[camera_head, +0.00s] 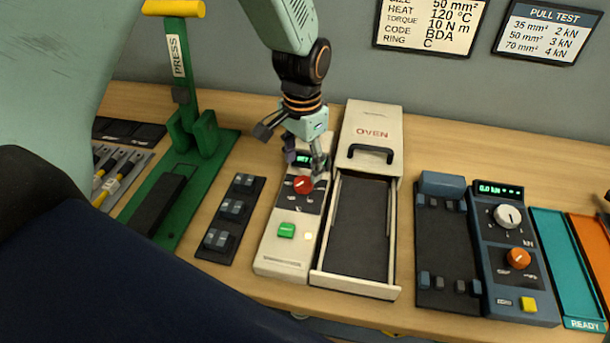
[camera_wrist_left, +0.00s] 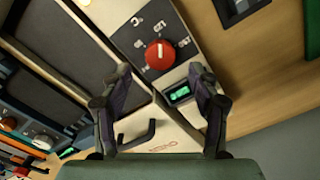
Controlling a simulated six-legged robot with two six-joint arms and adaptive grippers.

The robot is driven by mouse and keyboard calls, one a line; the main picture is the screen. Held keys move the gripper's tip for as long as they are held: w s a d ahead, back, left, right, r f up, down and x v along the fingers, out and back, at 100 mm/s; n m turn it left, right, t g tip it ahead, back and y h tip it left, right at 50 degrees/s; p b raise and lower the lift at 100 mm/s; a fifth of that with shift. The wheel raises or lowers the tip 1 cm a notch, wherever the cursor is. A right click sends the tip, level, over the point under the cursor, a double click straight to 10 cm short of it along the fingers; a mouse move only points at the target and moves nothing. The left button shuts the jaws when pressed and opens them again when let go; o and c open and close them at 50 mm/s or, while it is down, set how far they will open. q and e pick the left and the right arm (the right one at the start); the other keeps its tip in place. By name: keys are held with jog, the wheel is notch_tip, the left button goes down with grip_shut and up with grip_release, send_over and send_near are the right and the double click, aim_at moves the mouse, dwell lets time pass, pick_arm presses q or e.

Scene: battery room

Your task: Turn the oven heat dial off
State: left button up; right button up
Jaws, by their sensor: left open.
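The oven heat dial is a red round knob (camera_head: 303,185) with a white pointer line, on the dark panel of the white oven control unit (camera_head: 280,248). In the left wrist view the red dial (camera_wrist_left: 160,54) sits beyond the fingertips, clear of both. My left gripper (camera_head: 305,162) is open and empty, just above and behind the dial in the head view. Its two fingers (camera_wrist_left: 158,85) stand apart in the left wrist view. A small green display (camera_wrist_left: 180,93) shows near the right finger. My right gripper is not seen.
The oven (camera_head: 371,137) with its black handle and open dark tray (camera_head: 360,225) is right of the control unit. A green button (camera_head: 286,230) is in front of the dial. A green press (camera_head: 190,150) stands left. A blue pull tester (camera_head: 510,250) stands right.

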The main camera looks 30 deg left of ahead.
aim_at(303, 182)
pick_arm(q)
notch_tip(303, 182, down, 4)
jog(key=shift+w+a+f, duration=0.1)
jog(key=shift+w+a, duration=0.05)
jog(key=shift+d+f, duration=0.3)
jog(key=shift+d, duration=0.05)
jog(key=shift+s+a, duration=0.2)
jog(key=shift+a, duration=0.1)
jog(key=shift+w+f, duration=0.1)
jog(key=shift+w, duration=0.05)
jog(key=c, duration=0.3)
jog(key=shift+d, duration=0.2)
jog(key=c, duration=0.3)
jog(key=shift+a, duration=0.1)
jog(key=c, duration=0.3)
jog(key=shift+c, duration=1.3)
